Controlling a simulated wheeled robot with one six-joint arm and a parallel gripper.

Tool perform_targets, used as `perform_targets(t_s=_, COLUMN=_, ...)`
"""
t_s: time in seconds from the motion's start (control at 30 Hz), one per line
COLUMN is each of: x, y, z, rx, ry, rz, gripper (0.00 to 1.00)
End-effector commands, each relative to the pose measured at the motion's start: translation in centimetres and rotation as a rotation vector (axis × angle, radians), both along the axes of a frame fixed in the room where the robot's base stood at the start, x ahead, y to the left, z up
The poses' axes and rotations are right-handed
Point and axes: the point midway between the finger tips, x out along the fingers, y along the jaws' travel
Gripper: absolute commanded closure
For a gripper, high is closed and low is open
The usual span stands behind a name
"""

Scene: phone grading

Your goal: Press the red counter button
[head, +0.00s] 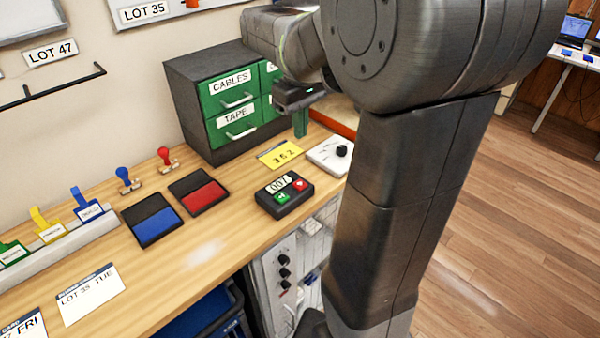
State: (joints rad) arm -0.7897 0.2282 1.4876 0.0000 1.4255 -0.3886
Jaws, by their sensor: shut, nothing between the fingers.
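The counter (270,203) is a small black box on the wooden bench, with a pale display (278,184) on its top. Its red button (299,184) is on the right and its green button (282,197) is nearer the front. Both buttons are uncovered. My gripper (300,133) points down behind the counter, in front of the green drawers, with its fingers together and empty. It is apart from the red button and higher in the picture; its exact height above the bench is hard to tell.
A yellow card (279,154) and a white box with a black knob (330,156) lie behind the counter. Red (203,196) and blue (157,226) ink pads lie to its left. A drawer cabinet (190,105) stands behind. My arm hides the bench's right side.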

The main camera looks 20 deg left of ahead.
Motion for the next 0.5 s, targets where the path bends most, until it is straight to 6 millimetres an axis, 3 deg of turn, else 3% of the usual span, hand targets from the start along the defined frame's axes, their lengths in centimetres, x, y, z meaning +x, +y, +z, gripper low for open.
perform_targets(t_s=0.17, x=0.0, y=0.0, z=-1.3, rx=-0.002, ry=0.002, rz=0.000, gripper=1.00)
perform_targets(t_s=0.5, x=-0.1, y=-0.1, z=-8.2, rx=-0.005, ry=0.004, rz=0.000, gripper=1.00)
